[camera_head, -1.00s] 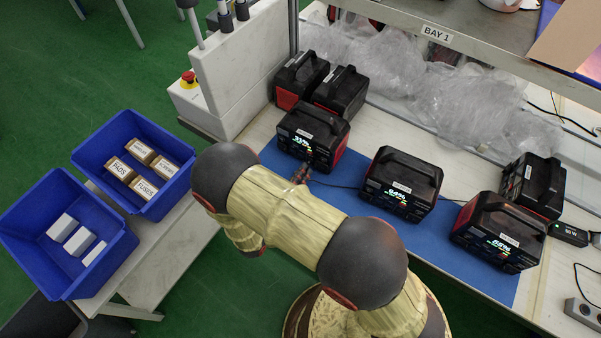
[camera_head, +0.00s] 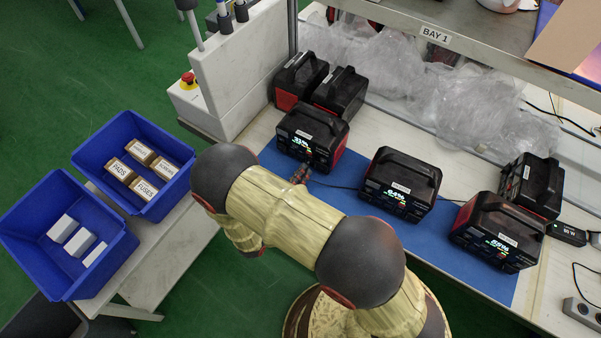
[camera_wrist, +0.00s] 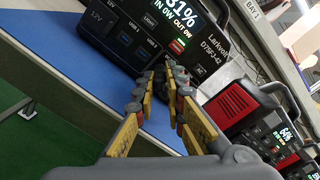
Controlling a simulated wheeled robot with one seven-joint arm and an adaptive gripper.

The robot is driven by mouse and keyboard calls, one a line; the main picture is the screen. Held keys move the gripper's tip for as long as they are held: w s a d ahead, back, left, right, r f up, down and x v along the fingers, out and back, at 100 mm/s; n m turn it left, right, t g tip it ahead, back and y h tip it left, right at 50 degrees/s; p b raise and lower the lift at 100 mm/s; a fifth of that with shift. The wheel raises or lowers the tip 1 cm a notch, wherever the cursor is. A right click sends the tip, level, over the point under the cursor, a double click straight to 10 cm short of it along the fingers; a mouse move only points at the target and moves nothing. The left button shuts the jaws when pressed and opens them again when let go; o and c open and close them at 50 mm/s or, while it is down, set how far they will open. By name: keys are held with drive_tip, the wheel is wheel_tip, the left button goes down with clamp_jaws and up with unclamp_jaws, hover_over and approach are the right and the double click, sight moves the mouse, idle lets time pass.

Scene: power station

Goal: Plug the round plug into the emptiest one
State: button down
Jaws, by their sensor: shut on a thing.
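The left power station (camera_head: 312,136), black with red, reads 31% and stands on the blue mat (camera_head: 440,238); it also shows close up in the wrist view (camera_wrist: 120,32). The middle station (camera_head: 398,184) reads about 64%. The right station (camera_head: 498,232) seems to read about 88%. My gripper (camera_head: 300,174) is just before the left station's front. In the wrist view my gripper (camera_wrist: 166,76) has its fingertips close together at the lower front panel. It is shut on what seems to be the plug, mostly hidden between the fingers. I cannot tell whether it touches a socket.
A dark cable (camera_head: 335,185) runs right from near my gripper along the mat. Other stations stand behind, at the back left (camera_head: 300,78) and right (camera_head: 533,183). Plastic wrap (camera_head: 440,100) lies under the shelf. Blue bins (camera_head: 68,235) stand at left.

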drive_tip(key=shift+p+x, duration=0.3)
drive_tip(key=shift+x, duration=0.8)
idle(1.4)
drive_tip(key=shift+s+a, duration=0.15)
drive_tip(key=shift+s, duration=0.1)
idle(0.6)
drive_tip(key=shift+w+d, duration=0.3)
drive_tip(key=shift+w, duration=0.05)
idle(0.5)
drive_tip(key=c, duration=1.8)
unclamp_jaws()
drive_tip(key=shift+o, duration=0.2)
drive_tip(key=v, duration=1.2)
